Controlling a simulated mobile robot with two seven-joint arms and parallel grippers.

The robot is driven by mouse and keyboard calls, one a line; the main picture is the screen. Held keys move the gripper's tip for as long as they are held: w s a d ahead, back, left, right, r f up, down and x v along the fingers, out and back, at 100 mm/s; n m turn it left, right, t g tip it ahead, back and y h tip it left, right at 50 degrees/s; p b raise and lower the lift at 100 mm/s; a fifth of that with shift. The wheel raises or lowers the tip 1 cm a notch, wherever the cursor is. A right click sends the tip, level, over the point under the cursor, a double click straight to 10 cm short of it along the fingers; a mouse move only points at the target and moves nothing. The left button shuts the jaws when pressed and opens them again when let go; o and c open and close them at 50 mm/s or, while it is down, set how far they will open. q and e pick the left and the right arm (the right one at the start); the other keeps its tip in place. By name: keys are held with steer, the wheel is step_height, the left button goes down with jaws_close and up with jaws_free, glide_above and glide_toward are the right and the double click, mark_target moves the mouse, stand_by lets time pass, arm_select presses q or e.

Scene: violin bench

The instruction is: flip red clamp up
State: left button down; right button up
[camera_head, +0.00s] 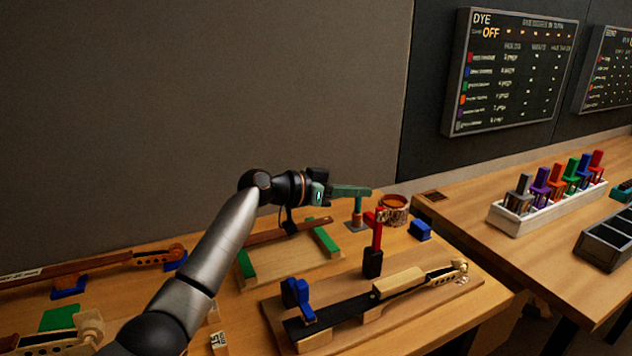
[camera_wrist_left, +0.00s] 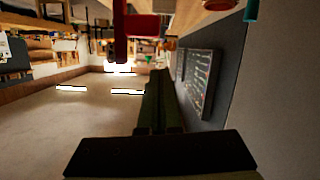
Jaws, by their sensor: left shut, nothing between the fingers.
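The red clamp (camera_head: 377,236) stands upright on a black base at the edge of the violin neck board (camera_head: 400,318), with a short crosspiece near its top. In the left wrist view a red piece that looks like the clamp (camera_wrist_left: 142,25) shows at the top, ahead of the fingers. My left gripper (camera_head: 368,191) is shut and empty, its green fingers pointing right, just above the clamp's top in the picture. The fingers also show in the left wrist view (camera_wrist_left: 160,85). I cannot tell whether they touch the clamp. My right gripper is not in view.
A blue clamp (camera_head: 298,298) stands at the neck's left end. Behind are a frame with green strips (camera_head: 326,241), a small post on a grey plate (camera_head: 357,222), a round wooden container (camera_head: 394,209) and a blue block (camera_head: 420,230). A white rack (camera_head: 520,222) stands on the right bench.

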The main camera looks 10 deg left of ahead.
arm_select(q)
steer(key=p+v, duration=0.2)
steer(key=v, duration=0.8)
steer(key=shift+s+r, duration=0.15)
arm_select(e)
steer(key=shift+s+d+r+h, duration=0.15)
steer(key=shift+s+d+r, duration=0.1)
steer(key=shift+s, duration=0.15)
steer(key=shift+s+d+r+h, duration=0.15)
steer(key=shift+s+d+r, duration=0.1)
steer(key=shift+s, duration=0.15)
arm_select(q)
steer(key=shift+d, duration=0.1)
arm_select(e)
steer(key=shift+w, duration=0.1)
arm_select(q)
steer(key=shift+s+d, duration=0.1)
